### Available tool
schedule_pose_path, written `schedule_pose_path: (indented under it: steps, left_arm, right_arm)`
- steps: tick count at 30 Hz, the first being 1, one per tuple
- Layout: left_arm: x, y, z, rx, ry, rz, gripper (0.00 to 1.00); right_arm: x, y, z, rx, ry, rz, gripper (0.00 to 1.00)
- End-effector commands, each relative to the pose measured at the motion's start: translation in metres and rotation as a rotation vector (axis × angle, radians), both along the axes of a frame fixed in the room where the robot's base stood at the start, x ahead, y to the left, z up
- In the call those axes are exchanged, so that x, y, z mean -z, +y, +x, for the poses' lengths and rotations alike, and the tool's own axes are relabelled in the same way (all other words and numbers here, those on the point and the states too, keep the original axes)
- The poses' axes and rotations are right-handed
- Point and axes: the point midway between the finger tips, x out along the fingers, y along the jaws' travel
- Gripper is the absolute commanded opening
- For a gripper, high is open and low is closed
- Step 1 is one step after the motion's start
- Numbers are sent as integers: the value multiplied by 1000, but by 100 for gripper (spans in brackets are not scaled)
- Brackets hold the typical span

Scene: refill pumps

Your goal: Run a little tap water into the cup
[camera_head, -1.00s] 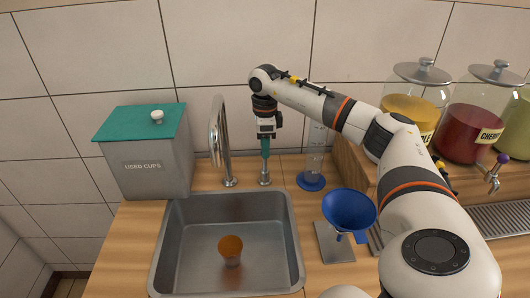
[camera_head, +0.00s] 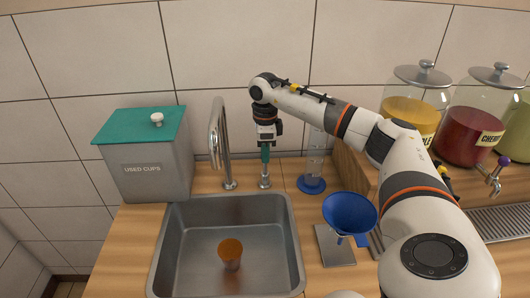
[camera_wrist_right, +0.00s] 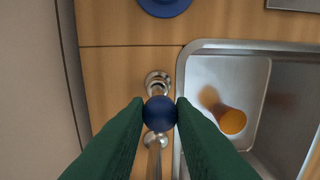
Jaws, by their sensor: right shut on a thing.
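The orange cup (camera_head: 231,252) stands in the metal sink (camera_head: 181,235), toward its front. It also shows in the right wrist view (camera_wrist_right: 231,121). The curved metal tap (camera_head: 224,150) rises behind the sink, and no water stream shows at its spout. The tap's handle (camera_head: 264,182) stands on the counter to the right of the spout. My right gripper (camera_head: 265,157) points straight down over the handle. In the right wrist view its green fingers are shut on the handle's dark blue knob (camera_wrist_right: 159,113). My left gripper is not in view.
A grey used-cups bin (camera_head: 155,172) with a teal lid stands left of the tap. A blue-based measuring cylinder (camera_head: 312,183) is close to the right of the handle. A blue funnel (camera_head: 350,212) on a stand and juice jars (camera_head: 472,120) are further right.

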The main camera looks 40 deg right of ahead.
Motion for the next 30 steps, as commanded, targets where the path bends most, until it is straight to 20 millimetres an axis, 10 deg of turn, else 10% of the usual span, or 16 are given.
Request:
schedule_pose_path:
  steps: [30]
  left_arm:
    - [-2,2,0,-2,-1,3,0]
  right_arm:
    - [4,8,-9,-4,10,3,0]
